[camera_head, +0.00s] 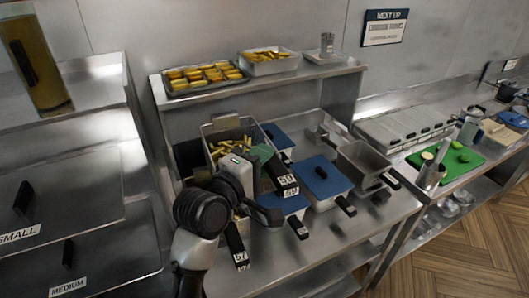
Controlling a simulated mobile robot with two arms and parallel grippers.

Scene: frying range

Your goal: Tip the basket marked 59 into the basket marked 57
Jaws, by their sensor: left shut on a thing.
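My left gripper (264,160) is shut on the black handle marked 59 (285,181), at the middle of the head view. A metal basket (219,125) with yellow fries in it is just behind the gripper; it appears to belong to this handle. The handle marked 57 (236,245) points toward the front, just right of my left forearm. My wrist hides most of the basket marked 57; some fries show beside the wrist, but I cannot tell which basket they lie in. My right gripper is not in view.
Blue-lidded containers (321,177) and an empty metal container (363,160) stand to the right. A shelf behind holds a tray of yellow pieces (203,77) and a pan of fries (269,62). A green board (446,159) lies farther right.

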